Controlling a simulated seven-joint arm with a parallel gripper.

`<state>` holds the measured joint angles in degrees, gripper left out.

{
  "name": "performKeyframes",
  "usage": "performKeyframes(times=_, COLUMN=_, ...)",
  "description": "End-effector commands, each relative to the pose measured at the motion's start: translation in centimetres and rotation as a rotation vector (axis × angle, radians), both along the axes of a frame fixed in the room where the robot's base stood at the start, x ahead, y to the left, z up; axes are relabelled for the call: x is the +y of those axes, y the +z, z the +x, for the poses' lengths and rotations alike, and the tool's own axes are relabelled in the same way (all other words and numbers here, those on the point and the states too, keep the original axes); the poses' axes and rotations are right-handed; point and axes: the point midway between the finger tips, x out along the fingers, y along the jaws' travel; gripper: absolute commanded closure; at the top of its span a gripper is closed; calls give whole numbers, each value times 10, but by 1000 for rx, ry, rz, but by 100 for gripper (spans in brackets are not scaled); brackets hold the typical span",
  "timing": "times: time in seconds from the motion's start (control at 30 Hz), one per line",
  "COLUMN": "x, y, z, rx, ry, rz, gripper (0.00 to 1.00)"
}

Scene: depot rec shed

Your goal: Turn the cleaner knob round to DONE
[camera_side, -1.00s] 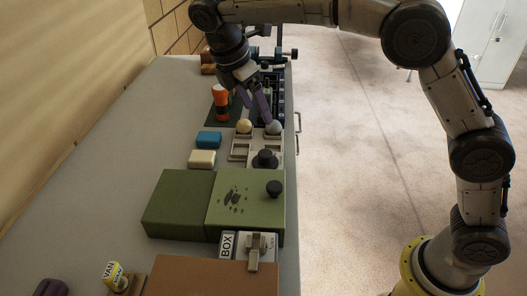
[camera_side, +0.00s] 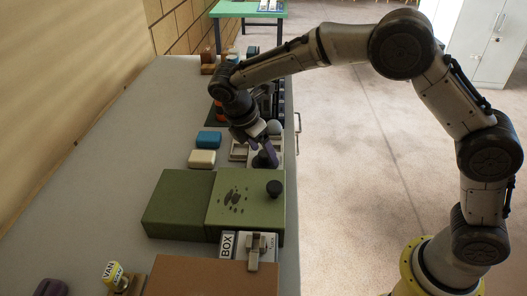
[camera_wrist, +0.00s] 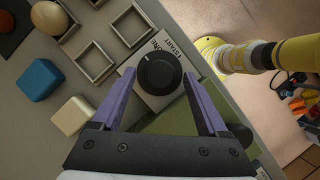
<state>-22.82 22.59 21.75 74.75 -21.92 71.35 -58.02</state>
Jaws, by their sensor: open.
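The cleaner knob (camera_wrist: 158,73) is round and black, on a pale square plate (camera_wrist: 150,101) with printed words at its edge; one reads START, the other is partly hidden and ends in "NE". My gripper (camera_wrist: 160,78) is open, with its purple fingers on either side of the knob in the wrist view. I cannot tell whether they touch it. In the side view my gripper (camera_side: 264,157) is down at the knob and hides most of it.
A green box (camera_side: 245,205) with a black knob (camera_side: 274,188) stands just nearer. Blue (camera_side: 208,139) and cream (camera_side: 201,158) blocks lie to the left. The bench's right edge is close.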

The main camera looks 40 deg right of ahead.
Motion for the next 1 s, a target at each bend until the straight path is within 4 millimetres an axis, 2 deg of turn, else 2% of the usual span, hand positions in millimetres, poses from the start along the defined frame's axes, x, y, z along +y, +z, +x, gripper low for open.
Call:
performKeyframes(times=0.13, x=-4, y=-9, z=0, rx=0, ry=-1, rz=0, gripper=23)
performKeyframes(times=0.43, x=-4, y=-10, z=0, rx=0, ry=-1, rz=0, gripper=23)
performKeyframes(times=0.47, x=-4, y=-10, z=0, rx=0, ry=-1, rz=0, gripper=27)
performKeyframes(times=0.87, x=-4, y=-10, z=0, rx=0, ry=0, rz=0, gripper=99)
performKeyframes(times=1.0, x=-4, y=-10, z=0, rx=-1, ry=-2, rz=0, gripper=100)
